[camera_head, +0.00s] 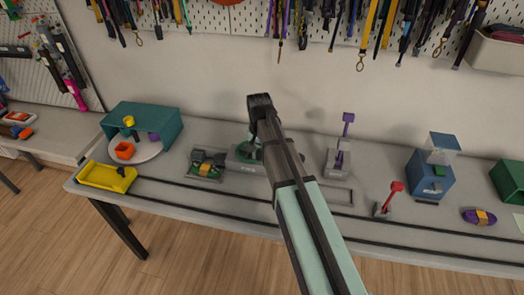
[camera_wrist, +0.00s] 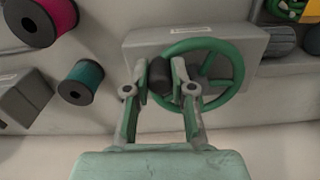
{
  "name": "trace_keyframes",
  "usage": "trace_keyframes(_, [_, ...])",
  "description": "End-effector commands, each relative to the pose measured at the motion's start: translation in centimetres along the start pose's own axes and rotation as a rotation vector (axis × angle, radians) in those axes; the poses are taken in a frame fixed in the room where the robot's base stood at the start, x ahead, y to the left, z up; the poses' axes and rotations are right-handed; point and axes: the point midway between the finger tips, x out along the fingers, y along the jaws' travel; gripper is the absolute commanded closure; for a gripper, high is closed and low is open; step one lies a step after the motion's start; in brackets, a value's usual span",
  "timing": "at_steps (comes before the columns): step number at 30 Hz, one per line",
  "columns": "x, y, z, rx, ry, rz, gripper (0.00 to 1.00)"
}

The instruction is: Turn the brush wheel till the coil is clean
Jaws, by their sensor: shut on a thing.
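The brush wheel (camera_wrist: 238,62) is a green spoked hand wheel on a grey box (camera_wrist: 140,44) in the wrist view. My gripper (camera_wrist: 160,74) is closed around the dark handle (camera_wrist: 159,76) at the wheel's rim. In the head view my arm hides part of the wheel (camera_head: 244,152), and the gripper's fingers are hard to make out. A green coil with an orange-yellow band (camera_head: 204,169) sits in a grey unit with dark rollers (camera_head: 208,157), left of the wheel. Only part of that unit shows at the wrist view's top right. Any dirt on the coil is too small to tell.
On the bench left are a teal shelter (camera_head: 150,112), a yellow tray (camera_head: 104,177) and a white round plate (camera_head: 149,151). To the right stand a purple-levered device (camera_head: 338,160), a red lever (camera_head: 392,194) and a blue box (camera_head: 430,178). Magenta (camera_wrist: 45,18) and teal (camera_wrist: 80,82) spools show in the wrist view.

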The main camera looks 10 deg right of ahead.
Motion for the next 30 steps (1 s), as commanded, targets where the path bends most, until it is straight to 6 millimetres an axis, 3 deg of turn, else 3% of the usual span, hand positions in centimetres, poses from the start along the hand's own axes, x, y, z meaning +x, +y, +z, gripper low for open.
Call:
trace_keyframes(18, [0.1, -2.3, 1.9, 0.541, -0.001, 0.002, 1.00])
trace_keyframes(30, [0.1, -3.1, 2.1, 0.700, -0.001, 0.002, 1.00])
